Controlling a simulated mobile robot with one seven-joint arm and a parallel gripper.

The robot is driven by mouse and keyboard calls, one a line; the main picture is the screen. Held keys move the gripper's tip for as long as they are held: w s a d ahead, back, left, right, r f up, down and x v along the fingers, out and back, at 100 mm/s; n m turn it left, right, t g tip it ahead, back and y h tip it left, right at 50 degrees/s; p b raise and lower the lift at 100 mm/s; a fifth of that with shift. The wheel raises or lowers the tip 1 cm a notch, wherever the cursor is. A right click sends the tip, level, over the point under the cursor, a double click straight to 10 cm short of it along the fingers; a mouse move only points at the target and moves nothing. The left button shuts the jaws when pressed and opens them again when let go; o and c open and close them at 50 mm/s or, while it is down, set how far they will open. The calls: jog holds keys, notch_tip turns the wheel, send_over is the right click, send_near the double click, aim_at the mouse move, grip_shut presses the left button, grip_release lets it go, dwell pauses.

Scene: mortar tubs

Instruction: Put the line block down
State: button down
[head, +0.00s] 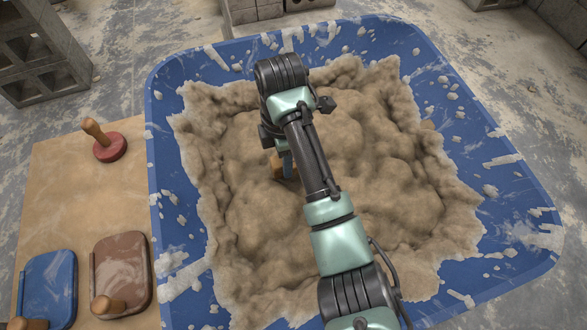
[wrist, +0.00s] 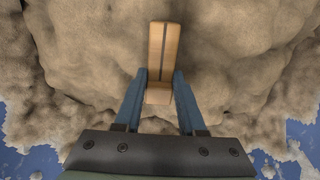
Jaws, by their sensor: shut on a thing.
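The line block (wrist: 164,48) is a pale wooden piece with a dark groove along its length. In the wrist view it sits between the two blue fingers of my gripper (wrist: 159,92), which is shut on its near end. In the head view a small part of the block (head: 277,167) shows beside my gripper (head: 286,166), over the brown mortar; my arm hides the rest. The mortar (wrist: 75,55) fills the background behind the block. I cannot tell whether the block touches it.
The mortar (head: 390,200) lies heaped in a large blue tub (head: 500,190) with splashed rims. On the left, a tan board (head: 80,200) holds a red round tool with a wooden handle (head: 109,147), a blue float (head: 48,285) and a brown float (head: 122,270). Grey blocks (head: 40,60) stand behind.

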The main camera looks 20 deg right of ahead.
notch_tip(320, 180, down, 6)
jog(key=b, duration=0.3)
jog(key=shift+r, duration=0.1)
jog(key=c, duration=0.5)
grip_release()
notch_tip(320, 180, up, 12)
jog(key=p, duration=0.7)
